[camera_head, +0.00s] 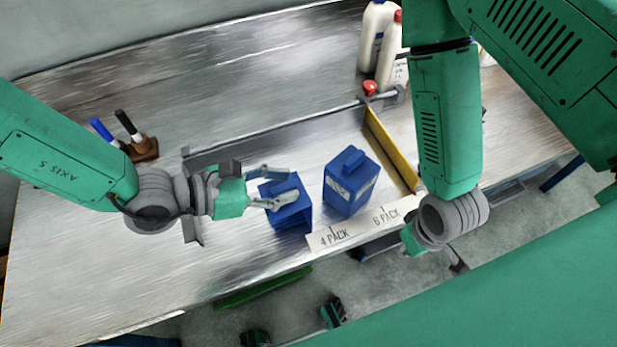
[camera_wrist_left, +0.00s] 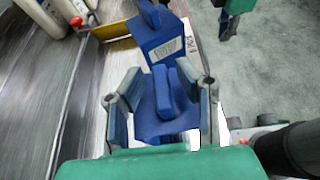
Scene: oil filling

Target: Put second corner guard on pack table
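The pack table (camera_head: 110,260) has a metal top with a low fence on it. No piece is clearly recognisable as a corner guard; dark grey angled pieces sit at the fence's left end (camera_head: 192,228) and far right corner (camera_head: 385,98). My left gripper (camera_head: 280,184) is over the left blue canister (camera_head: 292,216). In the left wrist view its fingers (camera_wrist_left: 167,85) stand apart on either side of the canister's handle (camera_wrist_left: 166,88), with gaps. My right gripper (camera_head: 437,250) is low near the table's front edge, mostly hidden behind its wrist.
A second blue canister (camera_head: 347,193) stands to the right, beside the yellow fence side (camera_head: 388,150). A white strip (camera_head: 362,229) reads 4 PACK and 6 PACK. White bottles (camera_head: 375,35) stand at the back, markers in a brown holder (camera_head: 143,148) at the left.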

